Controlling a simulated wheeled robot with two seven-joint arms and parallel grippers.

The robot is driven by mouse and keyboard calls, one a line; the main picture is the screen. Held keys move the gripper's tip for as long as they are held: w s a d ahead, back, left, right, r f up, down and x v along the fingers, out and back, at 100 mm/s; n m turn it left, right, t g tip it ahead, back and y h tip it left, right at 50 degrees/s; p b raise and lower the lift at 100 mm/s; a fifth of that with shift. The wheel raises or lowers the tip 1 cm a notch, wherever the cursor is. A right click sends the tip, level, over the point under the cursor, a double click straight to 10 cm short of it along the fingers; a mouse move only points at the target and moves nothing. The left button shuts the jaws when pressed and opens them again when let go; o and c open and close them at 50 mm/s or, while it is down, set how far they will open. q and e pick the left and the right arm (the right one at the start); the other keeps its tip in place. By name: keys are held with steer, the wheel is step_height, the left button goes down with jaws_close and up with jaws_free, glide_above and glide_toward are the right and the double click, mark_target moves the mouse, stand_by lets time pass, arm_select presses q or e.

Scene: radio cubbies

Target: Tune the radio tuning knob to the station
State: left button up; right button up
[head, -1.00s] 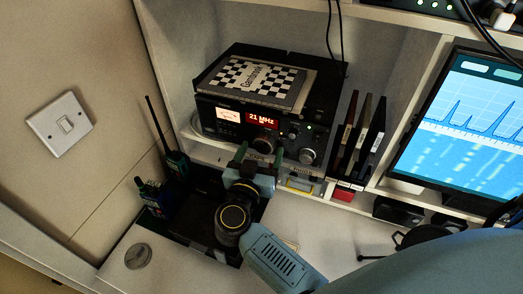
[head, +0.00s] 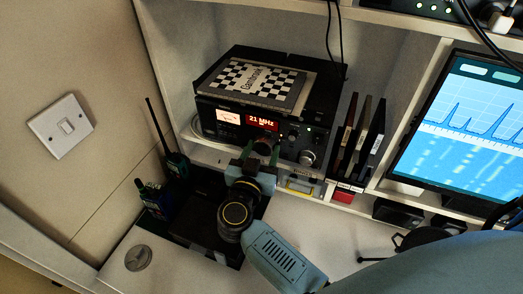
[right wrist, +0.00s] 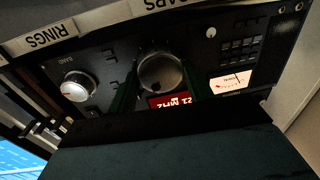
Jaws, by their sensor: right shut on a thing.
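The black radio (head: 233,137) sits in a cubby, with a red display (head: 264,123) reading 21 MHz and a lit white meter beside it. The tuning knob (head: 264,145) is the large round knob below the display, partly hidden by my right gripper (head: 260,154). In the right wrist view the radio appears upside down; the tuning knob (right wrist: 160,72) sits between the two dark green fingers of my right gripper (right wrist: 158,88), which are shut on it. A second silver knob (right wrist: 78,87), labelled as band, is apart from the fingers. My left gripper is not in view.
A checkered book (head: 258,80) lies on the radio. Dark upright cases (head: 361,135) stand right of it. A monitor (head: 470,125) shows blue peaks. Handheld radios (head: 177,163) stand at left.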

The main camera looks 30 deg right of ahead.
steer(key=m+p, duration=0.1)
steer(key=m, duration=0.1)
steer(key=shift+m, duration=0.3)
steer(key=shift+f+m+h, duration=0.15)
steer(key=shift+m+h, duration=0.15)
steer(key=shift+m, duration=0.5)
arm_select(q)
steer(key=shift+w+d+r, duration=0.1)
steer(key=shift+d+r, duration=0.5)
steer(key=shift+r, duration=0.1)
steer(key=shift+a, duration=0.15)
arm_select(e)
steer(key=o, duration=1)
steer(key=shift+c, duration=0.2)
steer(key=shift+s, duration=0.1)
arm_select(q)
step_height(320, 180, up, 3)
steer(key=p, duration=0.3)
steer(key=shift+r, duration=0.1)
arm_select(e)
steer(key=v, duration=1.2)
